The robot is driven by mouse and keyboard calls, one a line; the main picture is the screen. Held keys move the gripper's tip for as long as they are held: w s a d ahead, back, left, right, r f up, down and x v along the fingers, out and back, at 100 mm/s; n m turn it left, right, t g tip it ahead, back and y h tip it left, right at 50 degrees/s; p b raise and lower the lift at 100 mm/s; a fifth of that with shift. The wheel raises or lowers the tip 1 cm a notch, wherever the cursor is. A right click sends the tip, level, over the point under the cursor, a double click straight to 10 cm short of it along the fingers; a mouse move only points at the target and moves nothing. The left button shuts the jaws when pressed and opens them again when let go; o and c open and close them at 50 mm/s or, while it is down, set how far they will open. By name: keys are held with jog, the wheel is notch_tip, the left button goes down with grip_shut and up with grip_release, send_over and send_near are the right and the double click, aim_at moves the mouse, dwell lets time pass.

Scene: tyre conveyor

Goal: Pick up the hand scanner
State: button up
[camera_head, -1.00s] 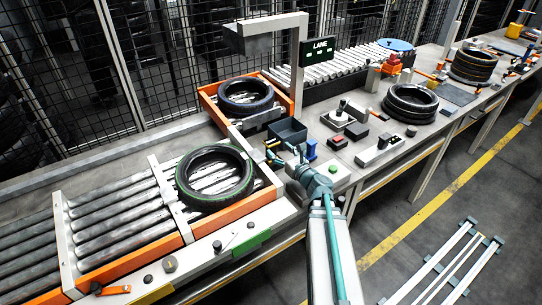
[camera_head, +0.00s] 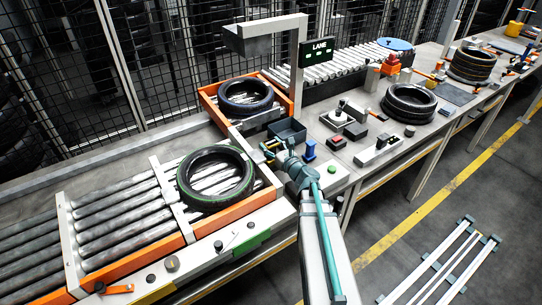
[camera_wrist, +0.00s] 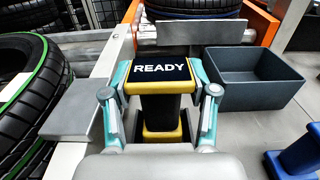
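The hand scanner (camera_wrist: 160,71) is a black and yellow device with a lit "READY" display. It stands in the middle of the wrist view, with a narrower black body and a yellow lower part below the display. My gripper (camera_wrist: 160,84) has one teal finger on each side of the scanner head. The fingers are spread wide, and a gap shows beside the narrow black body. I cannot tell whether the fingertips touch the head. In the head view my gripper (camera_head: 269,149) is low over the bench and largely hides the scanner.
A green-ringed tyre (camera_head: 214,177) lies on the rollers to the left. Another tyre (camera_head: 245,96) sits behind in an orange-sided frame. A gantry post (camera_head: 298,85) rises nearby.

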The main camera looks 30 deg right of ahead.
jog(key=c, duration=0.5)
grip_shut()
jog(key=shift+r, duration=0.15)
